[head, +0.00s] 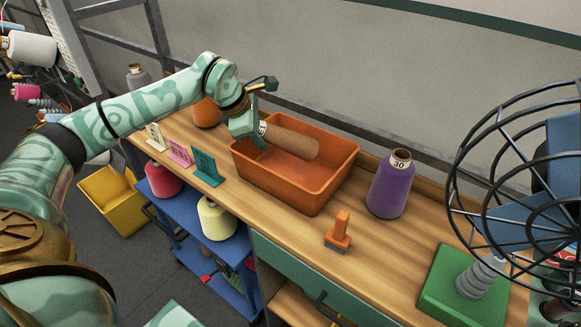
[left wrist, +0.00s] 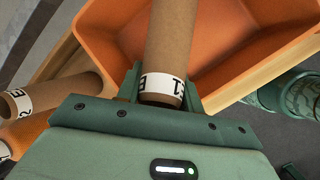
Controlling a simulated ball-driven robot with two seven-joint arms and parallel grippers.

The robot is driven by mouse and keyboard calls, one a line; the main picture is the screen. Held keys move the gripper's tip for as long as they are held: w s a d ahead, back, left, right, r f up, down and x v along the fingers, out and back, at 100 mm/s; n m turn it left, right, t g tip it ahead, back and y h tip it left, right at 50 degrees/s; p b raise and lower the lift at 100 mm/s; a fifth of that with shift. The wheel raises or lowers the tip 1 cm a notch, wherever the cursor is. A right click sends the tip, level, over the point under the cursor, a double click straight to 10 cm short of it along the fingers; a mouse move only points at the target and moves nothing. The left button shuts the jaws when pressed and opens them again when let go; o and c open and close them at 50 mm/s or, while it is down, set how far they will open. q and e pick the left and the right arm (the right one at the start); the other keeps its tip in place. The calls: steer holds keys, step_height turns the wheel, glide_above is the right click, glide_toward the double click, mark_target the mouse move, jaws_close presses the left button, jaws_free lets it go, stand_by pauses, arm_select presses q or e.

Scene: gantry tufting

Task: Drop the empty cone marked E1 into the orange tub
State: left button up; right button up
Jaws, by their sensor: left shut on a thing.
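The empty cone (head: 291,140) is a bare brown tube with a white band at one end. In the left wrist view the cone (left wrist: 172,38) shows its mark E1 on that band. My left gripper (head: 262,134) is shut on the banded end and holds the cone tilted, its free end pointing right. The orange tub (head: 282,191) stands on the wooden bench, and the cone is over its opening. In the left wrist view the tub (left wrist: 240,45) lies beyond the cone, and what shows of its inside looks empty. My right gripper is not in view.
A purple cone (head: 390,186) marked 30 stands right of the tub, with an orange-handled tool (head: 338,232) in front. Several card stands (head: 206,167) are at left. A caged fan (head: 520,190) fills the right. Another brown cone (left wrist: 55,95) shows in the left wrist view.

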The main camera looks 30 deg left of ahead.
arm_select(q)
steer(key=o, duration=1.2)
steer(key=p+v, duration=0.1)
steer(key=v, duration=1.5)
steer(key=shift+r, duration=0.15)
